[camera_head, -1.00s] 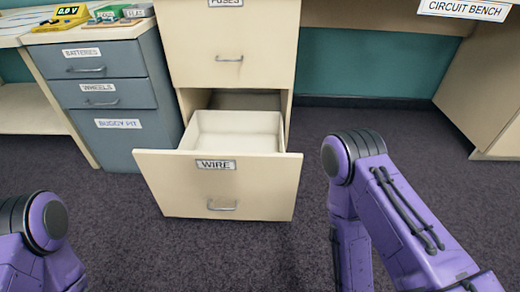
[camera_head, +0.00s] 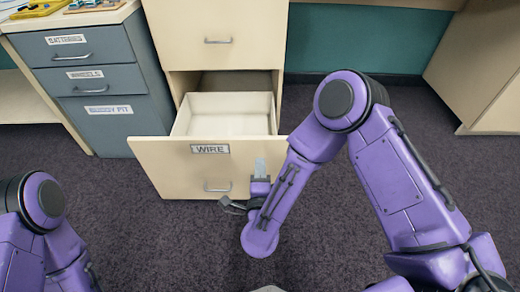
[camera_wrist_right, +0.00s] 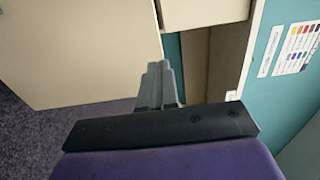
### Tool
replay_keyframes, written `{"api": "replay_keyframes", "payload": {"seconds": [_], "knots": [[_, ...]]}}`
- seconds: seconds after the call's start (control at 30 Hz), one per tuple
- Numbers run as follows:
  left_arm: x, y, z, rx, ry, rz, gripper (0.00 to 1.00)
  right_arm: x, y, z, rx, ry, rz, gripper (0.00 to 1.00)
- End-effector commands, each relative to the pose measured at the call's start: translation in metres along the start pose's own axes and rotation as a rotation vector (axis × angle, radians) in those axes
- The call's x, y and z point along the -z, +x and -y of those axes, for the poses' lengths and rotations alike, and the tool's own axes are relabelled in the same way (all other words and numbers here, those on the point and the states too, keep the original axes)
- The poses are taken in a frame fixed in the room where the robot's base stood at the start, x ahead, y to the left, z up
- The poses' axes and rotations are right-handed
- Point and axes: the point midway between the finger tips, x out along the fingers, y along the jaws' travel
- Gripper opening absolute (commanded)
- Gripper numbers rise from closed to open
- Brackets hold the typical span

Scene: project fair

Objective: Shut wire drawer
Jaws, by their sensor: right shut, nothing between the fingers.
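The wire drawer (camera_head: 150,155) is the cream lower drawer labelled WIRE, pulled out of its cabinet, with its white, empty-looking inside showing. Its grey handle (camera_head: 217,187) is low on the front. My right gripper (camera_head: 261,167) is shut and empty, its grey fingers pointing up in front of the right part of the drawer front. Whether they touch it I cannot tell. In the right wrist view the shut fingers (camera_wrist_right: 160,68) are beside a large cream panel, which appears to be the drawer front (camera_wrist_right: 80,50). My left arm shows at the lower left, but its gripper is out of view.
The closed cream drawer (camera_head: 217,20) is above. A blue-grey cabinet (camera_head: 100,125) with closed drawers stands left, beneath a desk with small items. A cream bench side (camera_head: 470,75) stands right. Dark carpet (camera_head: 160,235) in front is clear.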

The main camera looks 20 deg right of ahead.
Motion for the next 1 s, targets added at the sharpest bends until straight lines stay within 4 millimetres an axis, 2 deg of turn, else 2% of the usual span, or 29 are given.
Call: {"api": "replay_keyframes", "payload": {"seconds": [0.03,0.2,0.4,0.83,1.0], "knots": [[-0.002,0.005,-0.001,0.000,0.000,0.001,0.84,0.002,0.012,-0.003,0.001,0.002,-0.007,0.00],[-0.006,0.013,-0.001,0.000,-0.001,0.002,0.84,0.002,0.046,-0.003,0.000,0.001,-0.005,0.00],[-0.009,0.018,-0.002,0.000,-0.002,0.004,0.84,0.001,0.070,-0.002,0.000,-0.001,-0.001,0.00],[-0.009,0.018,-0.002,-0.001,-0.002,0.004,0.84,0.001,0.074,0.000,-0.001,-0.004,0.001,0.00],[-0.008,0.015,-0.002,-0.001,-0.002,0.004,0.84,0.009,0.083,0.001,0.000,-0.003,-0.012,0.00]]}}
